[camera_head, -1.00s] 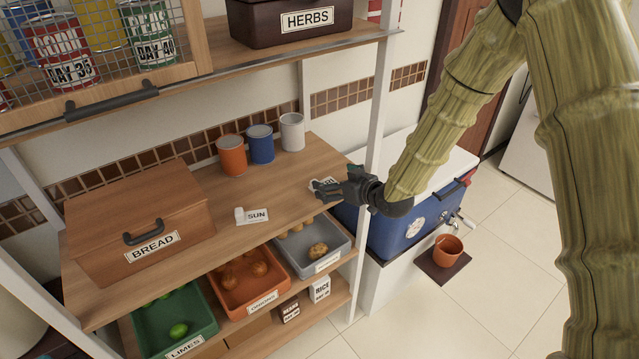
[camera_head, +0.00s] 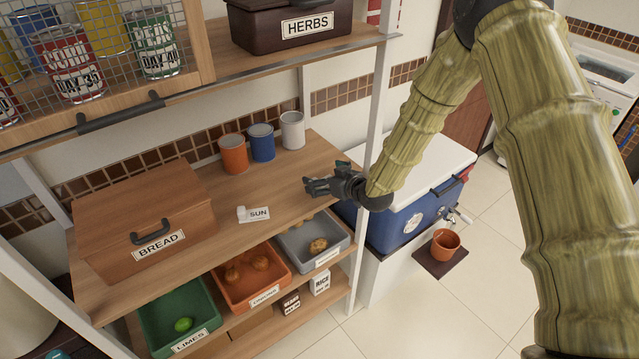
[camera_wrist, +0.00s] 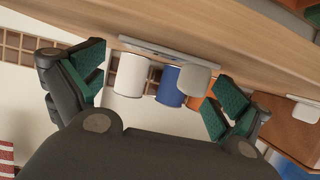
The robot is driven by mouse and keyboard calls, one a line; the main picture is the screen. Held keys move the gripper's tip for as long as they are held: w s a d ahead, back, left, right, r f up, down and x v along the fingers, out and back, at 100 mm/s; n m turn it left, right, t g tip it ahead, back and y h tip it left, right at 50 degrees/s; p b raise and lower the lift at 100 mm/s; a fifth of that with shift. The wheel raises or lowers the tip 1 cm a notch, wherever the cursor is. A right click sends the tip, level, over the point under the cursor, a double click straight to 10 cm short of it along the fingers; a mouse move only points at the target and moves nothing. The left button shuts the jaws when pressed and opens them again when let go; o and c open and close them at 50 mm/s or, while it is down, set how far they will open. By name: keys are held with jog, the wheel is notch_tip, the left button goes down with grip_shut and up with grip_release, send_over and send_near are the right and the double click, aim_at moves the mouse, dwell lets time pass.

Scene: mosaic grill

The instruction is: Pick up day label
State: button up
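A white day label reading SUN (camera_head: 258,213), with a small white knob, lies on the wooden shelf in front of the cans. It also shows at the right edge of the wrist view (camera_wrist: 303,110). A second label (camera_wrist: 165,50) lies on the shelf in the wrist view, seen edge-on, with a pale rounded knob (camera_wrist: 194,78). Its text is not readable there, and my gripper hides it in the head view. My gripper (camera_head: 312,186) is open, low over the right part of the shelf. In the wrist view the knob appears between its green-padded fingers (camera_wrist: 158,86), nearer the right one.
Orange (camera_head: 233,153), blue (camera_head: 262,143) and white (camera_head: 292,131) cans stand behind my gripper. A wooden bread box (camera_head: 145,215) stands left. Vegetable trays (camera_head: 252,285) sit below. A white post (camera_head: 373,130) and blue cooler (camera_head: 410,205) stand right.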

jog(key=c, duration=0.8)
jog(key=shift+r, duration=0.1)
